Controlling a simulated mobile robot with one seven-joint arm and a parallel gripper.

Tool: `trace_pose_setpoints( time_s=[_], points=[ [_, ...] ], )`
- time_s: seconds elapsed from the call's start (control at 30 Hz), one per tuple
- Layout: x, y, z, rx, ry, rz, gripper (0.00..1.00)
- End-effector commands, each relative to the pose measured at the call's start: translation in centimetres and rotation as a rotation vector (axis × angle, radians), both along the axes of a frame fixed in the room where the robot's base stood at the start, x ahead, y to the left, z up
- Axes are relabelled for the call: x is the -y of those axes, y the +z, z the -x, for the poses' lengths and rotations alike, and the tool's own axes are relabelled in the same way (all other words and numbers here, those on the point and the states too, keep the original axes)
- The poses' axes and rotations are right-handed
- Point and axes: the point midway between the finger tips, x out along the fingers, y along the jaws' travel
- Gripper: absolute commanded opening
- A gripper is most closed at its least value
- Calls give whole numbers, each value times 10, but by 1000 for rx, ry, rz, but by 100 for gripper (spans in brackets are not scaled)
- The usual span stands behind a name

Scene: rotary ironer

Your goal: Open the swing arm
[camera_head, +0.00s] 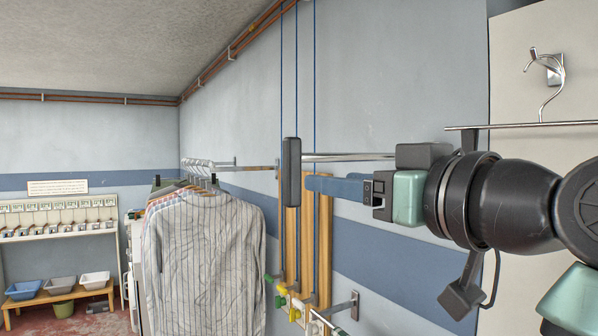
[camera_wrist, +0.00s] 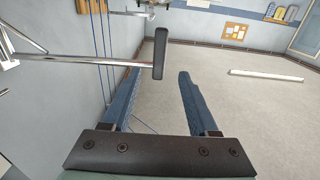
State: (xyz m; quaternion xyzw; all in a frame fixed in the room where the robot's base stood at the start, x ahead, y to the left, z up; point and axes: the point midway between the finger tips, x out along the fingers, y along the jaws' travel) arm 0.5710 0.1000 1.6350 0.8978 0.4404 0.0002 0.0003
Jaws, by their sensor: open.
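The swing arm is a chrome rod (camera_head: 345,157) with a dark grey upright grip (camera_head: 291,172) at its end. In the wrist view the rod (camera_wrist: 75,60) comes in from the left, and the grip (camera_wrist: 161,48) stands at its right end. My gripper (camera_head: 309,184) has blue fingers pointing left toward the grip, which shows at their tips in the head view. In the wrist view my gripper (camera_wrist: 159,80) is open and empty, with the grip's lower end in line with the gap between the fingers. I cannot tell whether any finger touches it.
Striped shirts (camera_head: 205,260) hang from a rail at the left. Blue cords (camera_head: 315,80) and wooden poles (camera_head: 325,235) stand along the wall behind the grip. A hanger (camera_head: 543,100) hangs at the right.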

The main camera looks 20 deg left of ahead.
Motion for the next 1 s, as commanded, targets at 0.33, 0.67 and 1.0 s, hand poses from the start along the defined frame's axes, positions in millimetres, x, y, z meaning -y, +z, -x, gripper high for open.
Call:
trace_pose_setpoints(
  time_s=[0.33,0.67,1.0],
  points=[
    [-57,4,-43,-4,1,1,60],
    [-90,1,-70,-3,-3,0,60],
    [-93,-1,-73,-1,-5,1,60]
  ],
)
